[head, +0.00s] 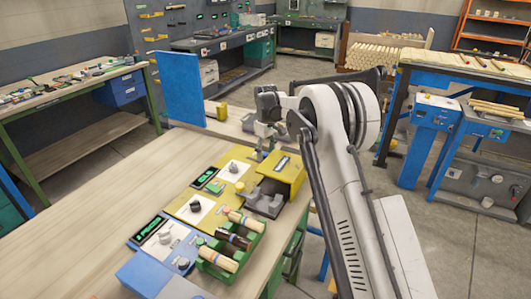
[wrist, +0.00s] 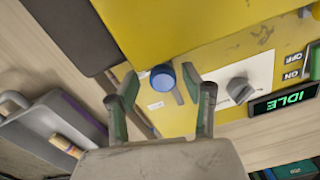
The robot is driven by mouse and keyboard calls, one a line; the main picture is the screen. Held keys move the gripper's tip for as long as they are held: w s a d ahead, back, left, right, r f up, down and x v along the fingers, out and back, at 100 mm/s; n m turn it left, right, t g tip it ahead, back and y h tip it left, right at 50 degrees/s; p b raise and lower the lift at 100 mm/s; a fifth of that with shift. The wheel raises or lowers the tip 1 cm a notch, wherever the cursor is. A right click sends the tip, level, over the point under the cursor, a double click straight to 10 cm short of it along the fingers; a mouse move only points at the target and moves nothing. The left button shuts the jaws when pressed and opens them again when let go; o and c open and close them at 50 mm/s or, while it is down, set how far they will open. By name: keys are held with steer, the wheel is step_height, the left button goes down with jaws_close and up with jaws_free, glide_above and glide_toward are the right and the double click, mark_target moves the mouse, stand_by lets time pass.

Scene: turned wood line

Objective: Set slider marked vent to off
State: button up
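In the wrist view a round blue knob (wrist: 162,77) stands on the yellow machine (wrist: 215,30), with a grey strip running from it and small labels beside it, too small to read. I cannot tell for sure that it is the vent slider. My gripper (wrist: 167,84) has its two green-and-grey fingers spread, one on each side of the blue knob, with gaps visible; nothing is held.
In the head view a green tray (head: 212,262) holds turned wood pieces. A blue panel (head: 181,90) stands behind. The bench's left side is clear.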

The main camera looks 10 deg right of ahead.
mark_target(265, 153)
steer(key=shift+a, duration=0.15)
step_height(265, 153, up, 12)
stand_by(0.6)
